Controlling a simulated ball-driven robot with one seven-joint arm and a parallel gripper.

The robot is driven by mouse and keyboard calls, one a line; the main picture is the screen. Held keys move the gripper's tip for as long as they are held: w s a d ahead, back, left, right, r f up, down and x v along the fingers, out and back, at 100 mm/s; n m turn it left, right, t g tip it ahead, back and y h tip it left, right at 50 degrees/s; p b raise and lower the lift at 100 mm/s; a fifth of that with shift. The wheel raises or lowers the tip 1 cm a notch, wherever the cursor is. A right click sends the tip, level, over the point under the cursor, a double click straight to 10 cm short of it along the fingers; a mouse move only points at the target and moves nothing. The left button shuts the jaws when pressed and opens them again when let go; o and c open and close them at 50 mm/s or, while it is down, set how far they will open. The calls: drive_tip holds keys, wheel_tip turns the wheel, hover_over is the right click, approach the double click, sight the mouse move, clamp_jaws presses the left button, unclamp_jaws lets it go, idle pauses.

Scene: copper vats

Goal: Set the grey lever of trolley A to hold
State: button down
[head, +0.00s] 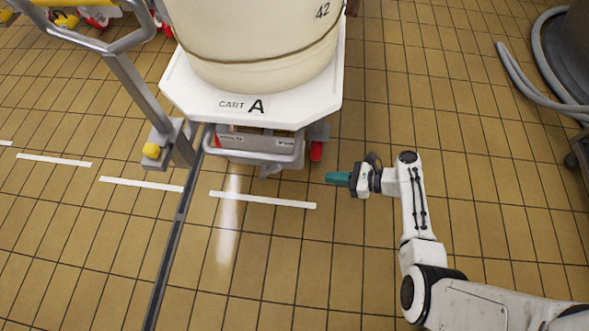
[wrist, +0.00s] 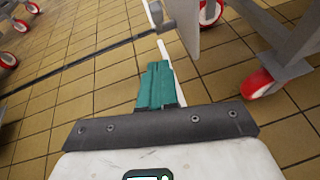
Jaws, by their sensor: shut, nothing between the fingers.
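Trolley A (head: 188,91) has a white deck marked "CART A" and carries a cream drum (head: 250,40) numbered 42. A small grey part (head: 270,171) hangs under the bar. I cannot tell for sure which grey part is the lever or how it is set. My gripper (head: 328,178), with teal fingers, is shut and empty, low at the right of the trolley's front and apart from it. Its fingers also show in the wrist view (wrist: 155,70).
A red wheel (head: 316,151) is under the trolley's right corner. A grey frame post (head: 140,95) with a yellow knob (head: 151,151) stands at its left. A dark floor channel (head: 172,240) runs forward. Tiled floor right of the trolley is clear; grey hoses (head: 530,80) lie far right.

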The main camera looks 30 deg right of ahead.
sight(280, 166)
drive_tip(key=r+b+x, duration=0.1)
drive_tip(key=b+x, duration=0.1)
drive_tip(key=x, duration=0.4)
drive_tip(key=w+r+b+x, duration=0.1)
drive_tip(key=b+x, duration=0.1)
drive_tip(key=x, duration=0.5)
drive_tip(key=shift+a+r+b, duration=0.25)
drive_tip(key=shift+r+b, duration=0.05)
drive_tip(key=shift+r, duration=0.15)
drive_tip(key=r+p, duration=0.1)
drive_tip(key=a+r+p, duration=0.1)
drive_tip(key=shift+w+p, duration=0.35)
drive_tip(key=shift+p, duration=0.05)
drive_tip(key=shift+w+a+r+p, duration=0.2)
drive_tip(key=shift+w+a+p, duration=0.2)
drive_tip(key=shift+a+p, duration=0.15)
drive_tip(key=shift+s, duration=0.1)
